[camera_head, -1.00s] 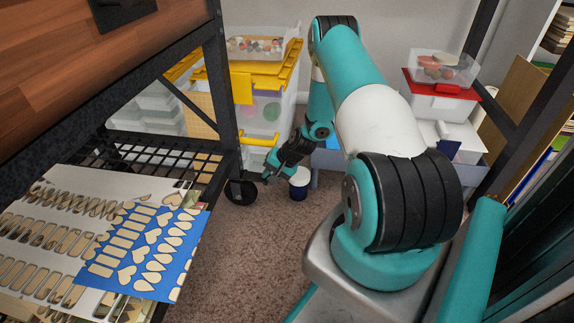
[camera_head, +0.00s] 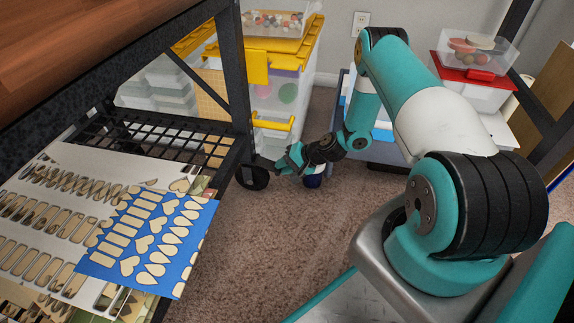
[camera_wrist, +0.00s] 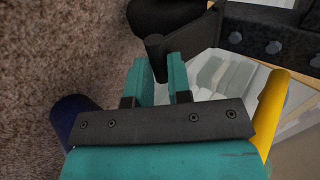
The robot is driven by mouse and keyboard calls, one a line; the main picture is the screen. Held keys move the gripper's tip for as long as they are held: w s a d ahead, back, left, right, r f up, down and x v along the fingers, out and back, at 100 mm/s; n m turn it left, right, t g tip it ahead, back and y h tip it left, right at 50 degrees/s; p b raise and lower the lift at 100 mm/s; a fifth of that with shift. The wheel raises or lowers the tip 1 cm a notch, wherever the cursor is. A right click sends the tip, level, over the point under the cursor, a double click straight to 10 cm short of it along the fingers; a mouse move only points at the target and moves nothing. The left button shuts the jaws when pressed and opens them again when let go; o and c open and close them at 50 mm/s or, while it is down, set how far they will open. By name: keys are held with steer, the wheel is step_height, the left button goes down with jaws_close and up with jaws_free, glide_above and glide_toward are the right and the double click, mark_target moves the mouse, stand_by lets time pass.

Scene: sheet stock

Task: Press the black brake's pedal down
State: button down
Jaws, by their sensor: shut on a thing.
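The black caster (camera_head: 252,177) is under the shelf's front leg in the head view. In the wrist view its dark wheel housing (camera_wrist: 165,14) is at the top, and the black brake's pedal (camera_wrist: 155,48) points down from it as a short stub. My gripper (camera_head: 281,164) is just right of the caster, low over the carpet. In the wrist view, my gripper (camera_wrist: 158,68) has its two teal fingers on either side of the pedal and is shut on it. In the head view the pedal is too small and covered to make out.
A dark blue can (camera_head: 313,181) stands close by my wrist, mostly hidden, and also shows in the wrist view (camera_wrist: 73,118). A clear bin with a yellow handle (camera_head: 273,124) stands behind. The black shelf leg (camera_head: 236,90) rises above the caster. Carpet (camera_head: 290,235) in front is clear.

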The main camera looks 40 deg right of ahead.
steer(key=c, duration=1.1)
jaws_free()
steer(key=shift+a+f, duration=0.1)
steer(key=shift+a, duration=0.05)
steer(key=shift+o, duration=0.2)
steer(key=p+v, duration=0.9)
steer(key=v, duration=0.8)
